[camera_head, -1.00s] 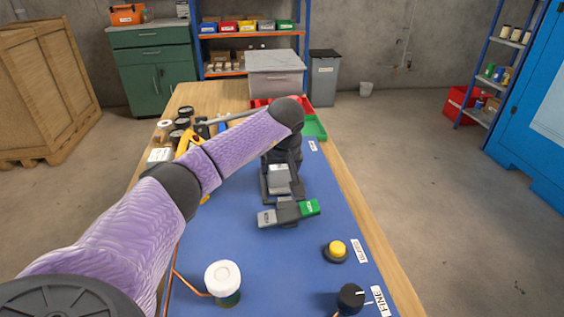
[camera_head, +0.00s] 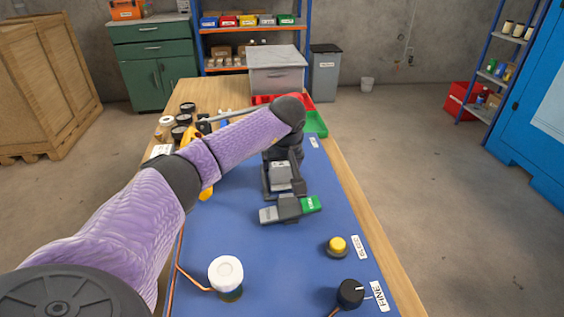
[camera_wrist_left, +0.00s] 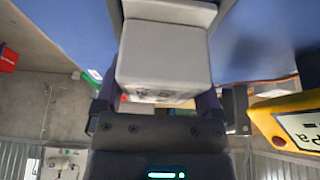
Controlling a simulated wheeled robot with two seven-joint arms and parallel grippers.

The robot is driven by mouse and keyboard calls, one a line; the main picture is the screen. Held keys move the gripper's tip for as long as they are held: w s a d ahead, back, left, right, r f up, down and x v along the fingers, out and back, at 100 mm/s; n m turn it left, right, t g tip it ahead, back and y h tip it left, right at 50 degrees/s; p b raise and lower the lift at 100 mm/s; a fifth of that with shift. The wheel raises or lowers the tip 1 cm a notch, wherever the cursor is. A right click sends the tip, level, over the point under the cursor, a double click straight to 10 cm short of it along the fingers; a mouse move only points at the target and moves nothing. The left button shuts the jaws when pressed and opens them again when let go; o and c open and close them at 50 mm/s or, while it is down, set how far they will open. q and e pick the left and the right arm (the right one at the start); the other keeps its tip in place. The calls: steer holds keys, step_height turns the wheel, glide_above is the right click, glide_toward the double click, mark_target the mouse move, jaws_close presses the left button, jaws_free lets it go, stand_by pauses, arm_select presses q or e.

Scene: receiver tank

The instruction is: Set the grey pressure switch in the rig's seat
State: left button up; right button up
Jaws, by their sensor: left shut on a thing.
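My left gripper (camera_head: 284,190) is shut on the grey pressure switch (camera_head: 281,177), a pale grey block with a small label. In the left wrist view the switch (camera_wrist_left: 165,55) fills the space between the fingers. The rig (camera_head: 289,208) is on the blue mat just on the near side of the gripper, with a dark middle, a grey block (camera_head: 268,215) on its left and a green block (camera_head: 311,203) on its right. The switch appears very close to the rig's dark middle. I cannot tell whether they touch, and the seat is not clearly visible. My right gripper is not in view.
A yellow button (camera_head: 337,245), a black knob (camera_head: 350,293) and a white-capped part (camera_head: 226,271) with copper pipe stand on the near mat. A yellow meter (camera_wrist_left: 290,122) lies left of my arm. Red and green trays (camera_head: 315,124) are at the far end.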

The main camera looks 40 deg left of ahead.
arm_select(q)
steer(key=shift+f, duration=0.25)
